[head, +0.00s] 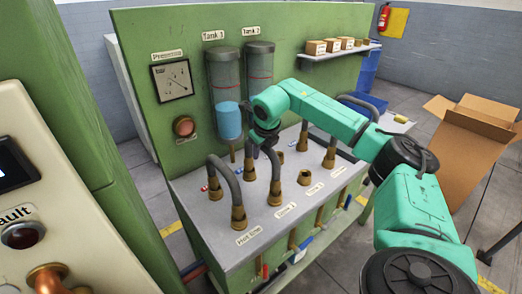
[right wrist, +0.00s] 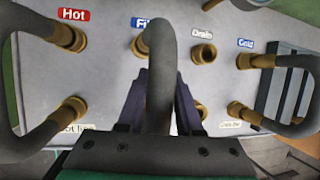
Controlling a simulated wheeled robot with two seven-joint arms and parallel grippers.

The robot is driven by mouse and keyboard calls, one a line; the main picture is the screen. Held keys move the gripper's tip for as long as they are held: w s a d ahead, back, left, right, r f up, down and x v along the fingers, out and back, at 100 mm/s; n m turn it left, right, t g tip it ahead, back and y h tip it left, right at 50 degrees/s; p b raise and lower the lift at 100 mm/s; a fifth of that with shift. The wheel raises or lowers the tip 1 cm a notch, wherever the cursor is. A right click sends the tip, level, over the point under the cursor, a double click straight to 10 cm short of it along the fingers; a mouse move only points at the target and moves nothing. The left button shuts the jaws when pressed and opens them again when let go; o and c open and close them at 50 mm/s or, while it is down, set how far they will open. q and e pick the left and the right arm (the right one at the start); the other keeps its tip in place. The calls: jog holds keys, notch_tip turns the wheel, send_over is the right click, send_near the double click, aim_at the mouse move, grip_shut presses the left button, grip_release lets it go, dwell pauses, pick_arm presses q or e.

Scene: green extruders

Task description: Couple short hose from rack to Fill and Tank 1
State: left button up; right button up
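The short grey hose (right wrist: 160,85) arches through the middle of the right wrist view. My right gripper (right wrist: 161,95) is shut on its arch, with a dark finger close against each side. In the head view the right gripper (head: 263,139) is over this hose (head: 271,165). One brass end stands at the Fill port (right wrist: 140,45). The other brass end (head: 275,194) stands at the port behind the Tank 1 label (head: 286,211). I cannot tell whether either end is fully seated. My left gripper is out of view.
A hose (head: 220,168) on the left joins Hot and Hot line; another (right wrist: 300,62) joins Cold and its line. The Drain port (right wrist: 203,52) and Tank 2 port (head: 304,177) are bare. A dark slotted rack (right wrist: 280,90) lies right. An open carton (head: 468,150) stands farther right.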

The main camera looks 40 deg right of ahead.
jog(key=o, duration=0.4)
jog(key=shift+r, duration=0.1)
jog(key=b+v, duration=0.2)
jog(key=v, duration=1.2)
jog(key=shift+s+r, duration=0.2)
jog(key=shift+r, duration=0.05)
jog(key=shift+a, duration=0.1)
